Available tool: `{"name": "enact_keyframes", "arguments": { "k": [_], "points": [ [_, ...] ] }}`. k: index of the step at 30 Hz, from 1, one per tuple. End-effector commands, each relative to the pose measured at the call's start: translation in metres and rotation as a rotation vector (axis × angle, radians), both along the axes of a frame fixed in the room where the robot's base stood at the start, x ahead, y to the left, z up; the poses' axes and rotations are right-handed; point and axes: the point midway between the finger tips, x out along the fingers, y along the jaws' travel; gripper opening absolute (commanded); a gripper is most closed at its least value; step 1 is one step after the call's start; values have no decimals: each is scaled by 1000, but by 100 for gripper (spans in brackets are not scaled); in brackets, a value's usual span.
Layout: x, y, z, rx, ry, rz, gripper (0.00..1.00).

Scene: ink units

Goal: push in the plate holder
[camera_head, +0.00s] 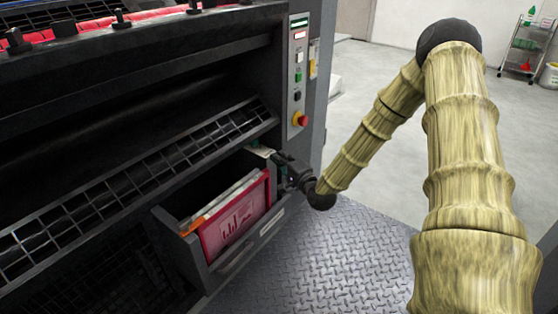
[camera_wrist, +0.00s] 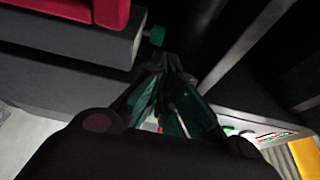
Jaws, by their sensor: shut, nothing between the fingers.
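The plate holder (camera_head: 222,262) is a dark grey open-topped box, tilted out from the lower front of the machine. A pinkish-red plate (camera_head: 238,215) stands in it, with paler and orange-edged sheets behind. My gripper (camera_head: 268,156) is at the holder's upper right end, with its fingers pointing left towards the machine. In the wrist view my gripper's (camera_wrist: 170,65) dark green fingers are closed together and hold nothing. A grey edge with a red piece above it is left of them. I cannot tell whether the fingers touch the holder.
A slatted metal guard (camera_head: 135,180) runs above the holder. The control panel (camera_head: 298,75) with buttons and a red knob is to the right of the machine opening. The diamond-plate floor (camera_head: 325,250) before the holder is clear. A shelf cart (camera_head: 525,45) stands far right.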

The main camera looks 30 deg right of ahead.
Motion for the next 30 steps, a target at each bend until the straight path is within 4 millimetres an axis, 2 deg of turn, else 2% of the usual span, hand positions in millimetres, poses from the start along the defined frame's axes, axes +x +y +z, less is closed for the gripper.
{"name": "enact_keyframes", "arguments": {
  "k": [12,18,24,30],
  "points": [
    [71,1,-4,-4,-1,2,0],
    [98,1,-3,-4,-1,2,0],
    [112,1,-1,-2,0,2,0],
    [114,1,0,-2,1,1,0]
  ]
}}
